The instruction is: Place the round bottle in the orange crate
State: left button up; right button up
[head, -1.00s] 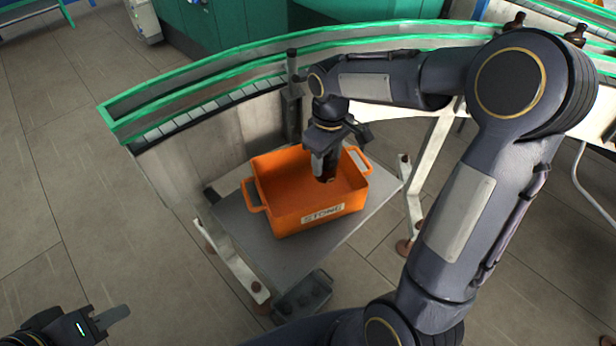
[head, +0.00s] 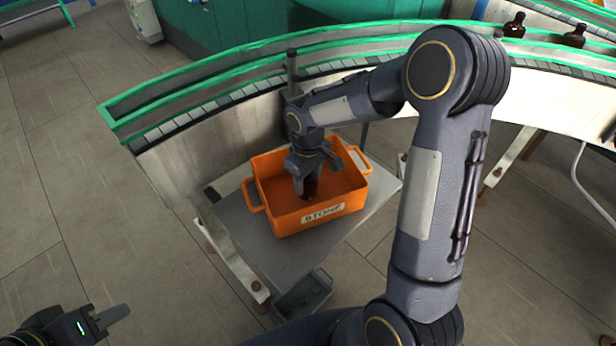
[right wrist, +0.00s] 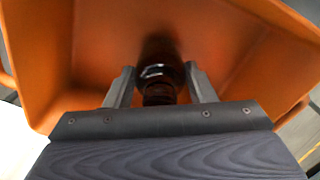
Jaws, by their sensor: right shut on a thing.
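The orange crate (head: 335,212) stands on a small grey table in the head view, and its inside fills much of the right wrist view (right wrist: 245,40). My right gripper (head: 310,182) points down into the crate. It is shut on a dark brown bottle (right wrist: 158,75), whose body shows below the fingers in the head view (head: 311,188). The bottle is inside the crate walls; I cannot tell whether it touches the floor. My left gripper (head: 110,320) is at the lower left, away from the crate, and its finger opening is not clear.
The grey table (head: 275,255) has bare space around the crate. A curved conveyor with green rails (head: 200,88) runs behind it. Two more brown bottles (head: 515,25) (head: 574,36) stand on the conveyor at the upper right. A grey container (head: 303,295) is below the table's front.

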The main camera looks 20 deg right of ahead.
jog(key=o, duration=1)
jog(key=shift+f, duration=0.1)
notch_tip(320, 180, up, 12)
jog(key=shift+f, duration=0.1)
jog(key=shift+s+r, duration=0.1)
jog(key=shift+r, duration=0.2)
jog(key=s+m+t+y, duration=0.1)
jog(key=s+m+t, duration=0.1)
jog(key=s, duration=0.5)
jog(key=s+r+m+t+y, duration=0.1)
jog(key=s+m, duration=0.1)
jog(key=s, duration=0.5)
jog(key=s+a+r+m+t+y, duration=0.1)
jog(key=s+m+t, duration=0.1)
jog(key=s, duration=0.6)
jog(key=shift+s+r+m+t+y, duration=0.1)
jog(key=shift+r+m+t+y, duration=0.2)
jog(key=shift+y, duration=0.1)
